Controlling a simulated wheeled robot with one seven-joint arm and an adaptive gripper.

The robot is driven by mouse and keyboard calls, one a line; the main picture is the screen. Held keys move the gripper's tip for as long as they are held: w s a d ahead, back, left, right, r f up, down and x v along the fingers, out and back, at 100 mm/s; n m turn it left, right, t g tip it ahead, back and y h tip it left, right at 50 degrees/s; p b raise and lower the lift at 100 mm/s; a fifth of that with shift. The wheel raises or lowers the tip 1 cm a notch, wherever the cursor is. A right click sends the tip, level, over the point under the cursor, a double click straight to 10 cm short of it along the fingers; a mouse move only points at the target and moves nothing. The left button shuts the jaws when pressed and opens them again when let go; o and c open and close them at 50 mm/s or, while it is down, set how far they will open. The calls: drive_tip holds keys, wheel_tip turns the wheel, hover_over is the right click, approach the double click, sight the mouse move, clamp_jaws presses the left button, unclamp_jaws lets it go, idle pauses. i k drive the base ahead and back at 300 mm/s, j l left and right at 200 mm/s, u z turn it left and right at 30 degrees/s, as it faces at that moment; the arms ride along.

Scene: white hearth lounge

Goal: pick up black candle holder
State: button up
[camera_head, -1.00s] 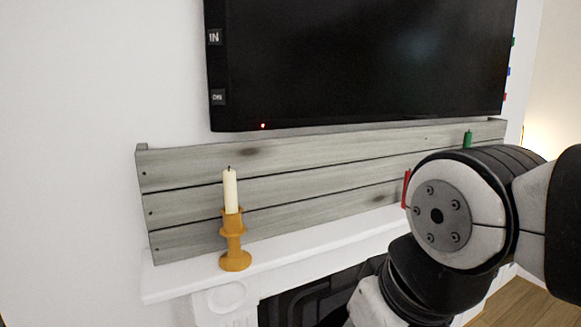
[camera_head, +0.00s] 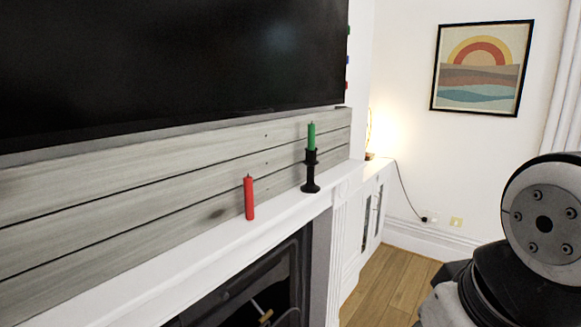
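The black candle holder (camera_head: 310,176) stands upright on the white mantel shelf (camera_head: 170,249), near its right end. A green candle (camera_head: 311,136) stands in its top. A red candle (camera_head: 249,198) stands on the mantel to its left, with no holder visible under it. My arm shows at the lower right, well to the right of the holder and apart from it. My gripper itself is not in view.
A dark TV (camera_head: 180,65) hangs above the grey plank panel (camera_head: 130,205) behind the candles. The fireplace opening (camera_head: 265,285) is below the mantel. A low white cabinet with a lit lamp (camera_head: 369,140) stands beyond. Wooden floor (camera_head: 385,287) is clear at right.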

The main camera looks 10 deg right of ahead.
sight(310, 161)
drive_tip(key=u, duration=0.4)
drive_tip(key=i+l+u, duration=0.3)
drive_tip(key=l+u, duration=0.25)
drive_tip(key=i+l+u, duration=0.15)
drive_tip(key=l+u, duration=0.15)
drive_tip(key=l, duration=0.15)
